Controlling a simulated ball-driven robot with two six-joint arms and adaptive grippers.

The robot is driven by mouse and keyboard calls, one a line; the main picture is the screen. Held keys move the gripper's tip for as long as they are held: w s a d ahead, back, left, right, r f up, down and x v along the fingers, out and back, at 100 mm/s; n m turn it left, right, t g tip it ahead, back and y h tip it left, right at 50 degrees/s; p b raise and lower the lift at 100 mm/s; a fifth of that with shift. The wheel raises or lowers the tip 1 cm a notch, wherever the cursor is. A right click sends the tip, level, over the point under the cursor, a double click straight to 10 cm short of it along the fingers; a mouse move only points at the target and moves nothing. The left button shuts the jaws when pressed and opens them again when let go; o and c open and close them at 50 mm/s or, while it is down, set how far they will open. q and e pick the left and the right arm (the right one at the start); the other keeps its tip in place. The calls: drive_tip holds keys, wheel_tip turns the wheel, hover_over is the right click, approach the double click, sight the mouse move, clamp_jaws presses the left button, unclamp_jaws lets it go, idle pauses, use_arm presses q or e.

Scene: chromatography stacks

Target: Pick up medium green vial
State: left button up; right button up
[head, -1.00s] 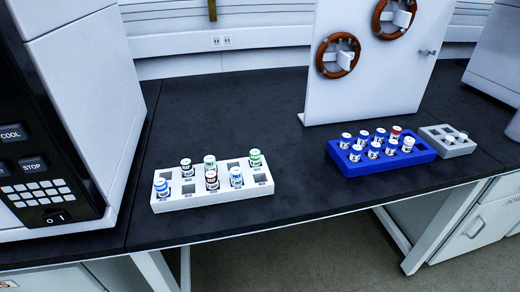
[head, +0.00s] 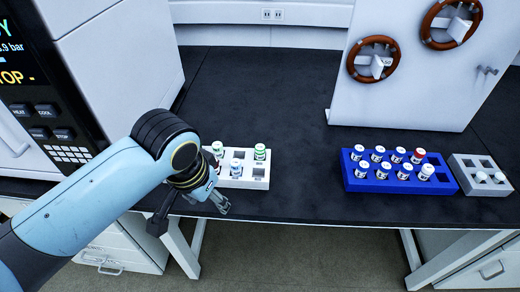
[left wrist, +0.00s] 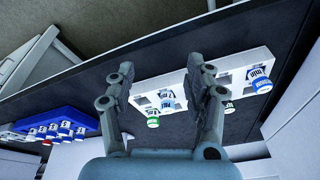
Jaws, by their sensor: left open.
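A white rack (head: 254,183) holds several small vials with coloured caps. A green-capped vial (head: 260,152) stands at its back right, with a blue-capped vial (head: 237,166) closer to the front. My arm hides the rack's left part. I cannot tell which green vial is the medium one. My left gripper (head: 219,204) is open and empty, near the rack's front-left side. In the left wrist view, the open fingers (left wrist: 166,69) frame part of the rack (left wrist: 180,80), with a green-capped vial (left wrist: 153,119) between them. My right gripper is not in view.
A white instrument (head: 118,55) is at left. The black bench (head: 255,90) is clear behind the white rack.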

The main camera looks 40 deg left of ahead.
sight(260, 147)
use_arm(q)
drive_tip(key=w+n, duration=0.1)
drive_tip(key=w, duration=0.2)
drive_tip(key=w+a+r+n+g, duration=0.1)
drive_tip(key=w+n, duration=0.1)
drive_tip(key=w, duration=0.2)
drive_tip(key=w+n, duration=0.2)
drive_tip(key=w, duration=0.2)
drive_tip(key=shift+w+a+r+p, duration=0.25)
drive_tip(key=shift+r+p, duration=0.1)
drive_tip(key=w+r+n, duration=0.1)
drive_tip(key=w, duration=0.1)
drive_tip(key=w+r+n+g, duration=0.1)
drive_tip(key=w+r+n, duration=0.1)
drive_tip(key=w, duration=0.1)
drive_tip(key=w+a+r+n, duration=0.1)
drive_tip(key=w+n, duration=0.1)
drive_tip(key=w, duration=0.1)
drive_tip(key=shift+w+r+g+h+p, duration=0.2)
drive_tip(key=shift+r+g+h+p, duration=0.1)
drive_tip(key=shift+h, duration=0.1)
drive_tip(key=shift+w+f, duration=0.15)
drive_tip(key=shift+f, duration=0.15)
wheel_tip(260, 147, down, 4)
drive_tip(key=shift+f+b, duration=0.25)
drive_tip(key=shift+b, duration=0.05)
drive_tip(key=f, duration=0.5)
drive_tip(key=shift+w+d+f+b, duration=0.15)
drive_tip(key=shift+d+f+b, duration=0.05)
drive_tip(key=shift+d+b, duration=0.1)
